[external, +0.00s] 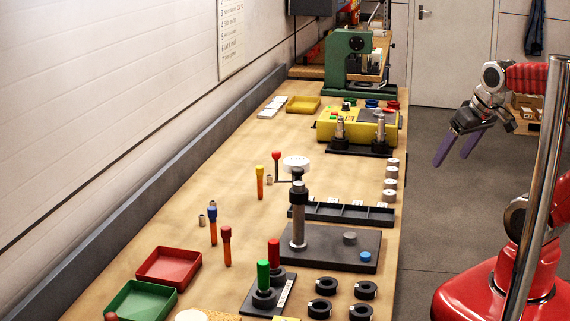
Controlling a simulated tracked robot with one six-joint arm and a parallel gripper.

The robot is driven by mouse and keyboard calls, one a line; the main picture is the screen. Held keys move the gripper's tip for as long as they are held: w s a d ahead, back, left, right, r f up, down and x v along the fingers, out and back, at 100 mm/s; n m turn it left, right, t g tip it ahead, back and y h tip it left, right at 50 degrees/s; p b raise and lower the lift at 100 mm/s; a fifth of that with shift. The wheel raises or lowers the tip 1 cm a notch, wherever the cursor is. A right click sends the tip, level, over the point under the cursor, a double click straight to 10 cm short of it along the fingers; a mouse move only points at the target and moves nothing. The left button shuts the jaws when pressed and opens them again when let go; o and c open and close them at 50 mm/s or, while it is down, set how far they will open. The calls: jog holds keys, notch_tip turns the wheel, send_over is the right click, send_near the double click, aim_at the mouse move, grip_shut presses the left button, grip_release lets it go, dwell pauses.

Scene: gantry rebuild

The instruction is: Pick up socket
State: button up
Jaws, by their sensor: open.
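My gripper (457,150) hangs in the air to the right of the workbench, over the floor, with its two purple fingers apart and nothing between them. No thing is clearly marked as the socket. Small grey metal cylinders that may be sockets stand on the bench: one (202,220) beside the blue-topped orange tool, and one (268,180) near the yellow-topped tool. Several larger grey cylinders (390,184) stand in a row along the bench's right edge. My gripper is apart from all of them.
The long wooden workbench (215,170) runs away along the wall. On it are a black plate with a post (298,220), a dark divided rack (340,212), a yellow machine (350,125), a green press (345,65), a red tray (168,266) and a green tray (138,301).

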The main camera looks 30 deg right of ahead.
jog(key=c, duration=1)
jog(key=shift+w, duration=0.1)
jog(key=w+a+f+n+t+y, duration=0.15)
jog(key=w+a, duration=0.25)
jog(key=w, duration=0.7)
jog(key=w+a+f+n+t, duration=0.1)
jog(key=w+a+t, duration=0.2)
jog(key=w, duration=0.7)
jog(key=w+a+f+n+y, duration=0.1)
jog(key=w+a+f, duration=0.1)
jog(key=a, duration=0.3)
jog(key=w+a+f+t+y, duration=0.1)
jog(key=w+a+f+y, duration=0.1)
jog(key=w+a, duration=0.3)
jog(key=w+a+f+n+t+y, duration=0.1)
jog(key=w+a+f, duration=0.2)
jog(key=w+a, duration=0.1)
jog(key=shift+a+f+n+y, duration=0.25)
jog(key=shift+a+f+n, duration=0.1)
jog(key=shift+a, duration=0.25)
jog(key=shift+w, duration=0.15)
